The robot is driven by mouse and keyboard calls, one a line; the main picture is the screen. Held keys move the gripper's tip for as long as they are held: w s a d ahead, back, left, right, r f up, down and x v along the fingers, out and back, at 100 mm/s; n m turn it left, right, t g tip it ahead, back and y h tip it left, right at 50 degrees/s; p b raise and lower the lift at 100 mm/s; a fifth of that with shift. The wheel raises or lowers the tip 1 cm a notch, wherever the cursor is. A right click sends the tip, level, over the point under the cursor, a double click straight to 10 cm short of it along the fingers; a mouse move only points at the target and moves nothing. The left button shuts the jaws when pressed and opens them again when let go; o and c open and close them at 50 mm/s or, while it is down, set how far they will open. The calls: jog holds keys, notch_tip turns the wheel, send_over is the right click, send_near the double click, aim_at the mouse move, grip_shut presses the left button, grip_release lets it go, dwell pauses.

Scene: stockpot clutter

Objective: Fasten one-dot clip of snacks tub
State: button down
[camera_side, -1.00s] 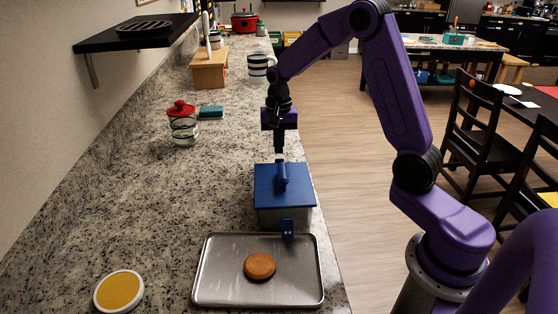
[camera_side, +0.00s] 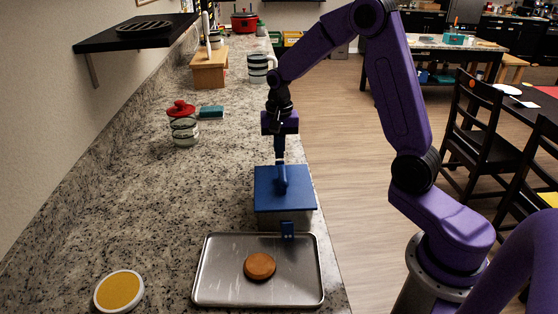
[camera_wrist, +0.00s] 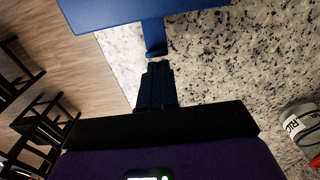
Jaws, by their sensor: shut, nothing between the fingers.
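The snacks tub (camera_side: 284,220) is a grey box with a blue lid (camera_side: 300,190) near the counter's right edge. A blue clip (camera_side: 287,229) with small pale marks sits on its near side; I cannot count its dots surely. A blue upright piece (camera_side: 281,180) shows at the lid's far part. In the wrist view the lid (camera_wrist: 110,10) fills the top, and a narrow blue clip (camera_wrist: 155,38) sticks out from its edge. My gripper (camera_wrist: 156,68) is shut and empty, its fingertips close to that clip's end; contact is unclear. In the side view my gripper (camera_side: 280,158) points down at the tub's far side.
A metal tray (camera_side: 210,285) with a brown round patty (camera_side: 260,266) lies just in front of the tub. A yellow-topped round dish (camera_side: 119,291) is at lower left. A red-lidded jar (camera_side: 183,126) and a teal sponge (camera_side: 211,112) stand farther back. The counter left of the tub is clear.

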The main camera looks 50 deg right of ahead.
jog(key=shift+s+a, duration=0.65)
jog(key=shift+a, duration=0.05)
jog(key=shift+s+a, duration=0.15)
jog(key=shift+s, duration=0.05)
dwell(0.3)
notch_tip(320, 180, up, 8)
jog(key=w+d, duration=0.2)
jog(key=shift+d, duration=0.15)
dwell(0.6)
jog(key=shift+w, duration=0.1)
